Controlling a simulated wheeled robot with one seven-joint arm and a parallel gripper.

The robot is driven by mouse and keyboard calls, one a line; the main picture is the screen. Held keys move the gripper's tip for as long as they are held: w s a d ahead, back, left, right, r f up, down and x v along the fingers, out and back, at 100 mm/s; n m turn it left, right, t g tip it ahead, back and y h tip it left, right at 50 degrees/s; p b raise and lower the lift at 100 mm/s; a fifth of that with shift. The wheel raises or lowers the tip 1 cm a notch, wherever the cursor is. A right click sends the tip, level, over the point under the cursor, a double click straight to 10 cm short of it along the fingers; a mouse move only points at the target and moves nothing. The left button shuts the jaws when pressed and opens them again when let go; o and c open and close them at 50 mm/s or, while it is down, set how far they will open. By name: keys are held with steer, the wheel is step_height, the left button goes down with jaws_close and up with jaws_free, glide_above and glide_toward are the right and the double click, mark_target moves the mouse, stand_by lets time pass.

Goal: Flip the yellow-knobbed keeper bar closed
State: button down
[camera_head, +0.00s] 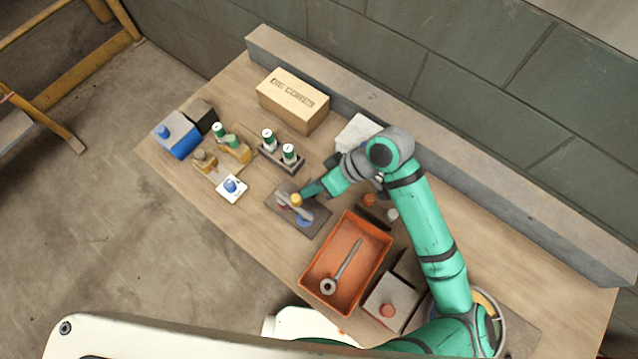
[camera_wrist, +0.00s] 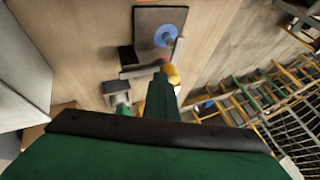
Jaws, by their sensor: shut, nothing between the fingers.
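The keeper bar's yellow knob (camera_head: 296,199) stands over a dark base plate (camera_head: 272,200) in the middle of the bench. The grey keeper bar (camera_head: 306,213) runs from near the knob toward lower right, and a blue disc (camera_head: 304,222) shows beside it. In the wrist view the yellow knob (camera_wrist: 173,75) is just beyond and right of my fingertips, with the blue disc (camera_wrist: 166,36) further off on the plate (camera_wrist: 148,18). My gripper (camera_head: 306,191) is shut and empty, close beside the knob on its right. I cannot tell whether it touches the knob.
An orange tray (camera_head: 316,258) holding a ring-ended tool is right of the plate. A grey block with a red knob (camera_head: 388,310) sits nearer me. A rack of green-and-white cylinders (camera_head: 282,160), a cardboard box (camera_head: 292,100) and a blue box (camera_head: 176,135) stand left and behind.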

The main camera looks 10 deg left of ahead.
steer(key=shift+a, duration=0.3)
steer(key=w+d+r, duration=0.3)
steer(key=d+r, duration=0.5)
steer(key=d, duration=0.1)
steer(key=shift+w, duration=0.4)
steer(key=shift+d, duration=0.1)
stand_by(0.4)
